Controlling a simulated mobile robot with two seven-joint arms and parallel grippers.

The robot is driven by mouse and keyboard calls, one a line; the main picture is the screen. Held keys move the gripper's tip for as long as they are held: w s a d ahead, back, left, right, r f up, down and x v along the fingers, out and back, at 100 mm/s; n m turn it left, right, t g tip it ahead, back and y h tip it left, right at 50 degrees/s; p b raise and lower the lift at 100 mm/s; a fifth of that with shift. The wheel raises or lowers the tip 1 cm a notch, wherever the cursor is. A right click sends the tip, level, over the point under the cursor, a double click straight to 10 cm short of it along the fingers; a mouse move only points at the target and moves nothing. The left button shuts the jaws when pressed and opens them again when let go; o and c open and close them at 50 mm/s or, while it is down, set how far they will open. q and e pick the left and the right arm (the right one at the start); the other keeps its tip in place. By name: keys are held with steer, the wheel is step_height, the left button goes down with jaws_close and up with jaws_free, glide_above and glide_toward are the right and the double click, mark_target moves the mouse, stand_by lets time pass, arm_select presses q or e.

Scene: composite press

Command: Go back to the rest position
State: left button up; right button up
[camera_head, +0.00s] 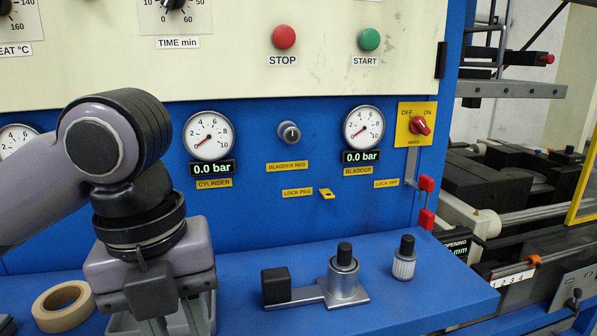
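My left arm comes in from the left, and my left gripper (178,318) points down at the bottom left, in front of the blue panel. Its two fingers show a gap between them, but the bottom edge of the picture cuts off their tips. I cannot see whether anything is between the tips. A grey box-like thing (117,324) shows partly behind the fingers. My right gripper is not in view.
A tape roll (40,308) lies left of my gripper on the blue shelf (410,308). Right of it are a metal fixture with black knobs (345,280) and a knurled knob piece (404,262). The press panel (270,215) with gauges stands behind. Machinery (530,170) is at right.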

arm_select(q)
steer(key=d+f+n+t+h, duration=0.1)
steer(key=d+f+n+h, duration=0.2)
steer(key=f+n, duration=0.5)
steer(key=d+f+n+t+h, duration=0.1)
steer(key=d+f+n+h, duration=0.3)
steer(key=f, duration=0.5)
steer(key=s+a+f+n+t+y, duration=0.1)
steer(key=s+a+f+n+y, duration=0.35)
steer(key=a+f+n, duration=0.4)
steer(key=s+a+f+n+t+y, duration=0.1)
steer(key=s+a+f+n+y, duration=0.2)
steer(key=s+a+f+n, duration=0.55)
steer(key=w+d+f+t+h, duration=0.1)
steer(key=w+f+t+h, duration=0.1)
steer(key=w+f+t, duration=0.4)
steer(key=shift+w+n+p, duration=0.4)
steer(key=shift+w+p, duration=0.05)
steer(key=shift+w, duration=0.75)
steer(key=shift+d, duration=0.1)
